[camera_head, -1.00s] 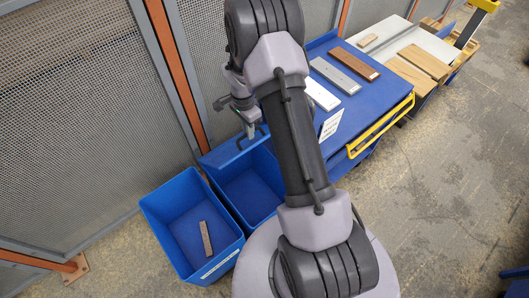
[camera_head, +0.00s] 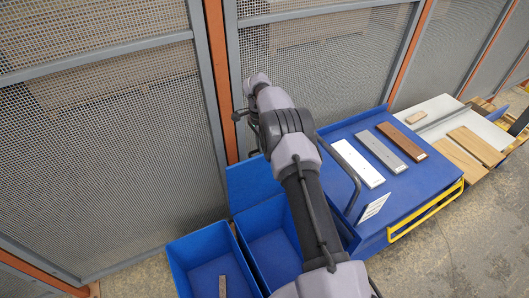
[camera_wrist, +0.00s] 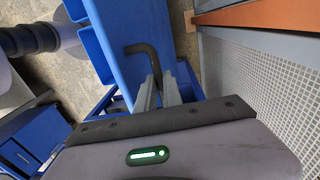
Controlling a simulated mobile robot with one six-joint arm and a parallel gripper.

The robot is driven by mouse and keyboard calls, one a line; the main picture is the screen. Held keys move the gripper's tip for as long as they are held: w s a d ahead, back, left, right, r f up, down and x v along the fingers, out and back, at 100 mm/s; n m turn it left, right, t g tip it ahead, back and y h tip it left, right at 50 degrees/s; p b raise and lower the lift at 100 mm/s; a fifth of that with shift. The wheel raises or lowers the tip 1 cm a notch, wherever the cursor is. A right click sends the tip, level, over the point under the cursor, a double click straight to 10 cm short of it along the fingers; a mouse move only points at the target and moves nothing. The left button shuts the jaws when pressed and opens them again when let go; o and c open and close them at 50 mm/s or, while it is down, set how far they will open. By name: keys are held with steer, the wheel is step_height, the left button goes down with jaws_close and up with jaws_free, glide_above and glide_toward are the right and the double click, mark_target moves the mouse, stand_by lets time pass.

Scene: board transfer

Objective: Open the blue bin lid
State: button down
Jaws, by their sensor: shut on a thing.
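The blue bin (camera_head: 272,250) stands below my arm in the head view, with its inside showing. Its blue lid (camera_head: 247,186) stands raised at the bin's back, near the mesh fence; my arm hides part of it. In the wrist view the lid (camera_wrist: 140,22) is a blue panel with a dark bent handle (camera_wrist: 140,48). My gripper (camera_wrist: 160,88) is shut on this handle. In the head view the gripper's fingertips are hidden or too small to make out.
A second open blue bin (camera_head: 205,253) stands left, with a brown piece (camera_head: 222,286) inside. A blue table (camera_head: 398,199) at right bears white, grey and brown boards. The mesh fence (camera_head: 120,130) runs close behind.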

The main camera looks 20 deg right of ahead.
steer(key=shift+w+r, duration=0.1)
steer(key=shift+w, duration=0.1)
steer(key=c, duration=1.5)
jaws_free()
steer(key=shift+s+d, duration=0.1)
steer(key=r+p, duration=0.2)
steer(key=r, duration=0.3)
steer(key=w+r+p, duration=0.1)
steer(key=r+p, duration=0.1)
steer(key=r, duration=0.4)
steer(key=r+p, duration=0.2)
steer(key=r, duration=0.4)
steer(key=shift+w+r+p, duration=0.15)
steer(key=shift+r+p, duration=0.05)
steer(key=shift+p, duration=0.2)
